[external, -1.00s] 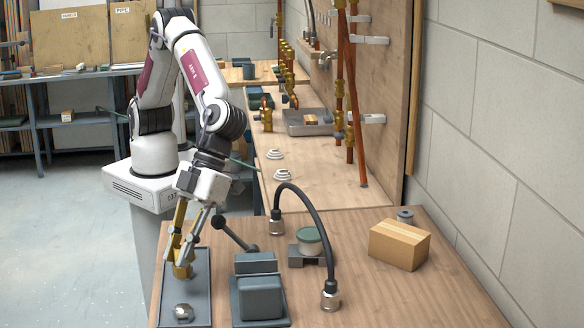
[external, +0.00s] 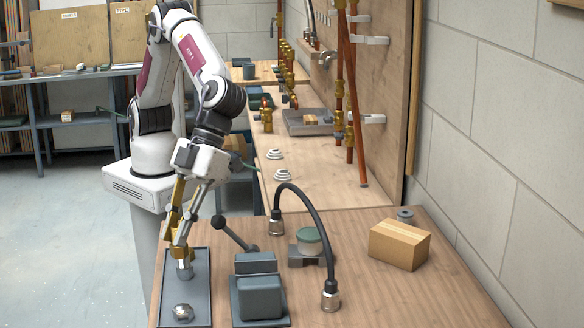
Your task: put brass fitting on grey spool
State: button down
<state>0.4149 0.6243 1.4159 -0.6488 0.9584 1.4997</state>
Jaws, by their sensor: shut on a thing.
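My gripper (external: 183,236) is above the grey tray at the front left of the bench. It is shut on the brass fitting (external: 178,230), which is small and partly hidden by the fingers. A silvery fitting (external: 185,268) shows just below the fingertips, in the tray. The grey spool (external: 405,214) stands at the back right of the near bench, behind the cardboard box and well to the right of my gripper.
The grey tray (external: 203,300) also holds a silver nut (external: 183,312). A vise (external: 258,290), a lidded jar (external: 310,240) and an arched black hose (external: 322,220) lie between my gripper and the spool. A cardboard box (external: 399,245) stands in front of the spool.

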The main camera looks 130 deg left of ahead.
jog(key=shift+w, duration=0.1)
dwell(0.3)
jog(key=shift+w+a+r+n+t, duration=0.2)
jog(key=shift+w+n+t, duration=0.1)
jog(key=shift+w+n, duration=0.15)
jog(key=w+a+n+t, duration=0.1)
jog(key=w+a, duration=0.2)
jog(key=w+a+r+n+t, duration=0.1)
jog(key=w+a+n, duration=0.1)
jog(key=w+a, duration=0.1)
jog(key=w+a+n+y, duration=0.1)
jog(key=w+a+n, duration=0.1)
jog(key=w+a, duration=0.1)
jog(key=shift+w+r+t, duration=0.3)
jog(key=shift+r+t, duration=0.05)
jog(key=shift+t, duration=0.05)
jog(key=w+a+r+n+t+y, duration=0.1)
jog(key=w+a+n, duration=0.25)
jog(key=a, duration=0.65)
jog(key=w+a+r+n+t+y, duration=0.15)
jog(key=w+a, duration=0.25)
jog(key=a, duration=0.5)
jog(key=w+a+n+y, duration=0.1)
jog(key=w+a+n, duration=0.25)
jog(key=a, duration=0.65)
jog(key=a+n+y, duration=0.1)
jog(key=a, duration=1.5)
jog(key=shift+a+n+t, duration=0.15)
jog(key=shift+n+t, duration=0.2)
jog(key=shift+n, duration=0.05)
